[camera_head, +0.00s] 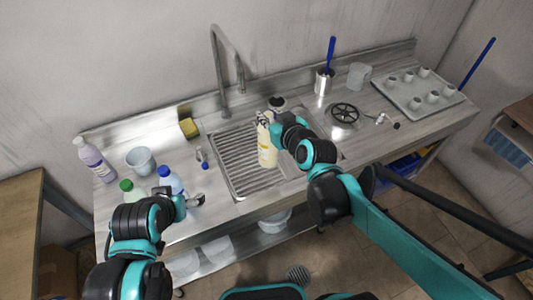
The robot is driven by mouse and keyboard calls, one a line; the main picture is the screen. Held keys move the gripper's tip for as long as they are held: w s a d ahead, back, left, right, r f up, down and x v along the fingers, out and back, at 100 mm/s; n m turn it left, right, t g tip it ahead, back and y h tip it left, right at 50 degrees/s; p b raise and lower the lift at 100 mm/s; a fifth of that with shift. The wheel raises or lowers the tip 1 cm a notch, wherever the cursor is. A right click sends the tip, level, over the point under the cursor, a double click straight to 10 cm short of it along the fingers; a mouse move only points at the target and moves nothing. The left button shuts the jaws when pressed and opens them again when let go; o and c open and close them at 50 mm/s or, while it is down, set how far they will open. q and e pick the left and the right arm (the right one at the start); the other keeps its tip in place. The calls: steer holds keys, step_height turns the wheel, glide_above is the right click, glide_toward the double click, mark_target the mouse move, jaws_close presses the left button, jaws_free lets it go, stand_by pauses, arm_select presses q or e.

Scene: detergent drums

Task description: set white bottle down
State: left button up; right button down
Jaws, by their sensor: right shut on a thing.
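The white bottle (266,152) looks cream-coloured and is upright over the ribbed left part of the sink area. My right gripper (271,125) is shut on its upper part, coming in from the right. I cannot tell whether the bottle's base touches the ribbed surface (237,157). My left gripper (192,201) is low over the left part of the steel counter (222,208), close to the blue-capped bottle. Its fingers are too small and partly hidden to tell whether they are open.
A purple-labelled bottle (95,160), a pale cup (140,160), a green-capped bottle (130,190) and a blue-capped bottle (170,182) stand at left. A yellow sponge (189,128) lies behind. The tall faucet (218,70) rises behind the sink. A tray of cups (410,105) is at right.

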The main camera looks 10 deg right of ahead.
steer(key=shift+w+d+f, duration=0.1)
steer(key=shift+f, duration=0.15)
steer(key=w+a+f+b, duration=0.5)
steer(key=w+a+f, duration=0.2)
steer(key=w+f, duration=0.2)
steer(key=shift+f, duration=0.85)
steer(key=shift+s+b, duration=0.1)
steer(key=shift+b, duration=0.2)
steer(key=shift+f+b, duration=0.5)
steer(key=shift+f, duration=0.05)
steer(key=c, duration=1.3)
jaws_free()
steer(key=shift+c, duration=0.2)
